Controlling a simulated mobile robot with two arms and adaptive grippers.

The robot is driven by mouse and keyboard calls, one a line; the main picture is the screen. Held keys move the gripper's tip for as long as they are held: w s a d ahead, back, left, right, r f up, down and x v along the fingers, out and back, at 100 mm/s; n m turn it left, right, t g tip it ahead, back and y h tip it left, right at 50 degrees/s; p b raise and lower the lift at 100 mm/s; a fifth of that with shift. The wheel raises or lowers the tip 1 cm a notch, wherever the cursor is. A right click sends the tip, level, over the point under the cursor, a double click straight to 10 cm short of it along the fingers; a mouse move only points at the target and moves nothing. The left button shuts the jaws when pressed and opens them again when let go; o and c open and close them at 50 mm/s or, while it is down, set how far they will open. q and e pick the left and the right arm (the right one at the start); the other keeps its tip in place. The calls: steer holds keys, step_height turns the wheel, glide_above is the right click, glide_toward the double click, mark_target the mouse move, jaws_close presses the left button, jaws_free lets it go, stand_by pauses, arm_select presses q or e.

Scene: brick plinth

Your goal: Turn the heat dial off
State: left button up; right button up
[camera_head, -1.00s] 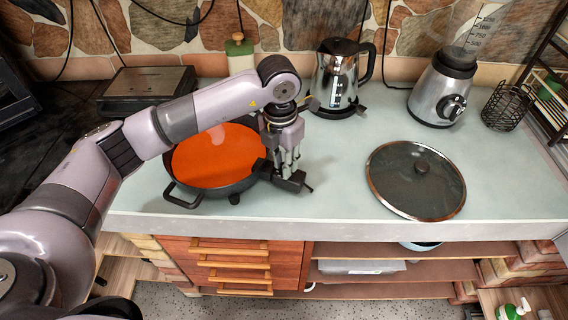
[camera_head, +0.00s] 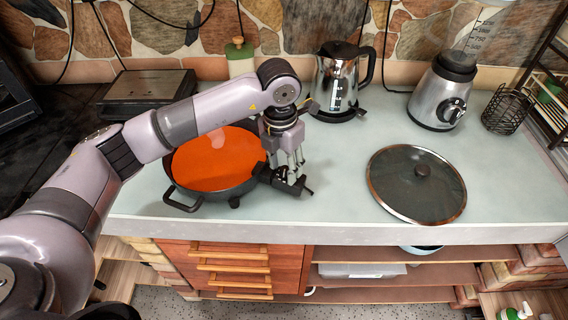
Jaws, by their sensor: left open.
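An electric skillet (camera_head: 216,190) full of orange liquid stands on the counter, on short feet, with a black handle at the front left. A black control piece (camera_head: 283,182) sticks out from its right side. I cannot make out the heat dial's marking or setting; the dial is at least partly hidden by my fingers. My left gripper (camera_head: 294,173) points down over the control piece, its grey fingers open and close around or just above it. I cannot tell whether they touch it. My right gripper is not in view.
A glass lid (camera_head: 418,184) lies on the counter to the right. A kettle (camera_head: 337,80) and a blender (camera_head: 442,90) stand at the back, with a wire basket (camera_head: 507,110) at the far right. The counter between skillet and lid is clear.

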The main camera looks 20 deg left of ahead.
mark_target(282, 169)
arm_select(q)
step_height(282, 169, up, 12)
steer(key=shift+s+a, duration=0.15)
steer(key=shift+a, duration=0.05)
stand_by(0.4)
stand_by(0.4)
